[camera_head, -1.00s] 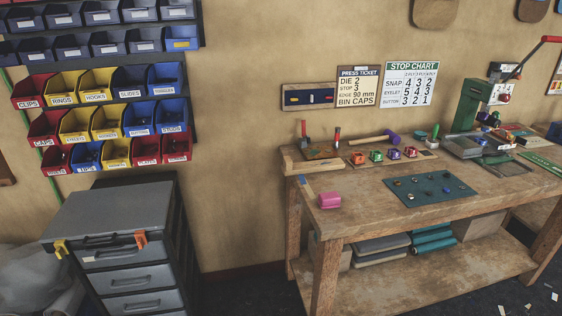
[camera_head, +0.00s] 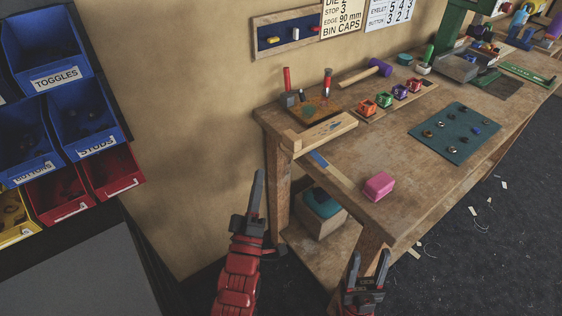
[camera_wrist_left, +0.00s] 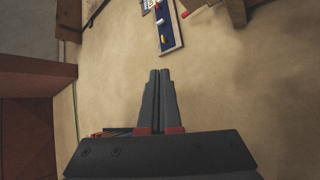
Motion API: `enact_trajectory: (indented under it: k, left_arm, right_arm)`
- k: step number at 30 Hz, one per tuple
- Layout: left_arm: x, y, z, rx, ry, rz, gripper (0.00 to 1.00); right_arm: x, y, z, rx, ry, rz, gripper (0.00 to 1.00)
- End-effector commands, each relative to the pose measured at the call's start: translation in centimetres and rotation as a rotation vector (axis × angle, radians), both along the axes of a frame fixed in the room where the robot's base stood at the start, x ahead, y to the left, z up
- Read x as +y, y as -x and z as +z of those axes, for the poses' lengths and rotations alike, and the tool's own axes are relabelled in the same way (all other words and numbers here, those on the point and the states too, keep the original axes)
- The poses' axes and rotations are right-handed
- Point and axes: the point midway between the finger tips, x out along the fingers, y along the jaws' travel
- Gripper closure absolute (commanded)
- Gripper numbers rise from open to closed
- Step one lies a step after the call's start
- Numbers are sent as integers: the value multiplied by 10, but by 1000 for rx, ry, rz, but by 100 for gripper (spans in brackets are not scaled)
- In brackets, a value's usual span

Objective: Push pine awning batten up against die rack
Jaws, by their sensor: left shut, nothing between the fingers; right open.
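The pine awning batten (camera_head: 330,131), a pale wooden bar, lies near the left end of the workbench. Its right end is close to the left end of the die rack (camera_head: 425,92), a wooden strip carrying orange, green, purple and red dies; I cannot tell whether they touch. My left gripper (camera_head: 258,178) is shut and empty, in front of the wall and left of the bench end, apart from the batten. Its shut fingers also show in the left wrist view (camera_wrist_left: 159,78), pointing along the wall. My right gripper (camera_head: 368,263) is open and empty, low by the bench's front leg.
A pink block (camera_head: 378,186) sits near the bench's front edge, beside a blue-and-tan strip (camera_head: 330,168). Behind the batten is a small board (camera_head: 322,108) with red-handled tools. A mallet (camera_head: 365,72) lies behind the rack. A teal mat (camera_head: 455,133) lies to the right. Bins hang at left.

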Motion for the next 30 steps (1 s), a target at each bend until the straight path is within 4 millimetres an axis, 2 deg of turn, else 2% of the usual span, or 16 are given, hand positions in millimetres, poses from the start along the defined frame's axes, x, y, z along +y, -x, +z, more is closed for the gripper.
enact_trajectory:
  k: [3,6,10,14,18,30]
  left_arm:
    - [-6,-7,-24,213,174,-64,100]
    - [-6,-7,-41,348,292,-85,100]
    - [-6,-6,-55,448,379,-91,100]
    - [-7,-12,-60,476,407,-92,100]
    - [-9,-30,-59,470,406,-90,100]
    - [-26,-110,-56,474,403,-92,100]
  right_arm:
    - [0,0,-8,0,0,0,50]
    - [0,0,-10,0,0,0,50]
    - [0,0,-11,0,0,0,50]
    - [0,0,-14,0,0,0,50]
    - [0,0,-22,0,0,0,50]
    - [0,0,-3,0,0,0,50]
